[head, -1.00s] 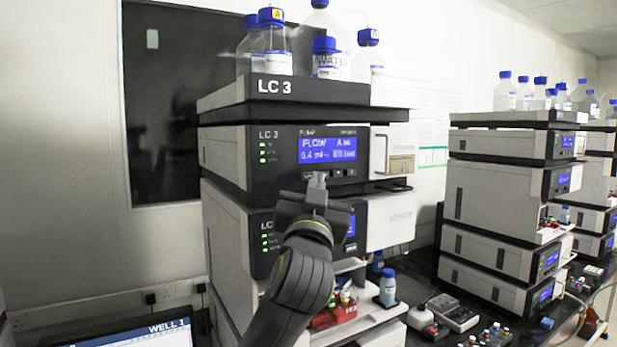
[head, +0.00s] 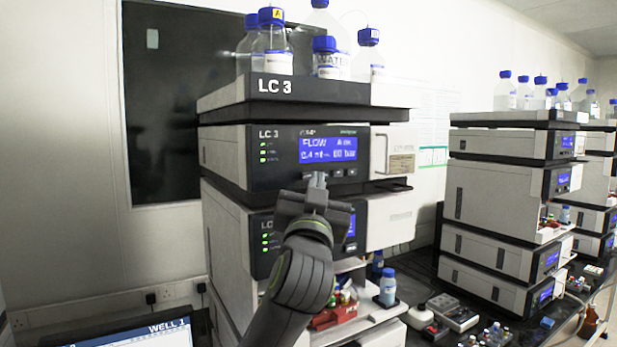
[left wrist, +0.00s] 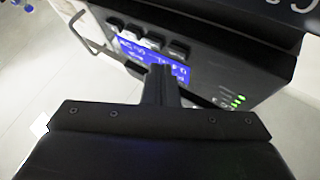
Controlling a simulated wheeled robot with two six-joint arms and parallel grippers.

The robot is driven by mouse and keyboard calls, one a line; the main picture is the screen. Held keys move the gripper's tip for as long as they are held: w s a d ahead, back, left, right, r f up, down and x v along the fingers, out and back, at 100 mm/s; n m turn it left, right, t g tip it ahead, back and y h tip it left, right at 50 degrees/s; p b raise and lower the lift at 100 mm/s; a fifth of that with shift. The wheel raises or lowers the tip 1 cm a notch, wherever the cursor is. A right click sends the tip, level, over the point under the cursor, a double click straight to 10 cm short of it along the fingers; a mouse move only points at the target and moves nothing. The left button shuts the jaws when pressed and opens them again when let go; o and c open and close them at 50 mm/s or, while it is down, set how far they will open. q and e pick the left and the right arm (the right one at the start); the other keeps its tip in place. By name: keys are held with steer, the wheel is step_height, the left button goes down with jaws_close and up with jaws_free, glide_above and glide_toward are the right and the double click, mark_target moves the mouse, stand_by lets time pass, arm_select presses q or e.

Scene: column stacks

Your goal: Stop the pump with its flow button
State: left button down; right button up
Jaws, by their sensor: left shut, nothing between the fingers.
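The pump (head: 284,172) is the upper black-fronted module of the LC 3 stack. Its lit blue display (head: 328,150) reads FLOW, about 0.4 ml, and a bar value too blurred to read surely. A row of small buttons (head: 338,173) runs under the display; their labels are not legible, and my fingertips hide part of the row. My left gripper (head: 317,180) is shut and empty, its tips just in front of this row. In the left wrist view, upside down, the tips (left wrist: 161,70) overlap the display edge beside the buttons (left wrist: 153,42). Contact cannot be told. My right gripper is out of view.
A tray with blue-capped bottles (head: 272,50) tops the stack. A door handle (head: 381,155) sticks out right of the display. A second module with its own display (head: 351,226) lies below, partly behind my arm. More stacks (head: 500,190) stand at right.

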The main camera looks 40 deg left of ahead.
arm_select(q)
steer(key=shift+a, duration=0.2)
stand_by(0.6)
steer(key=shift+w+a, duration=0.15)
steer(key=shift+a, duration=0.1)
steer(key=shift+w+a, duration=0.15)
steer(key=shift+a, duration=0.2)
stand_by(0.8)
steer(key=shift+s+d, duration=0.3)
steer(key=shift+d, duration=0.55)
steer(key=d, duration=0.1)
steer(key=s+d, duration=0.1)
steer(key=d, duration=0.1)
steer(key=s+d, duration=0.1)
steer(key=shift+d, duration=0.25)
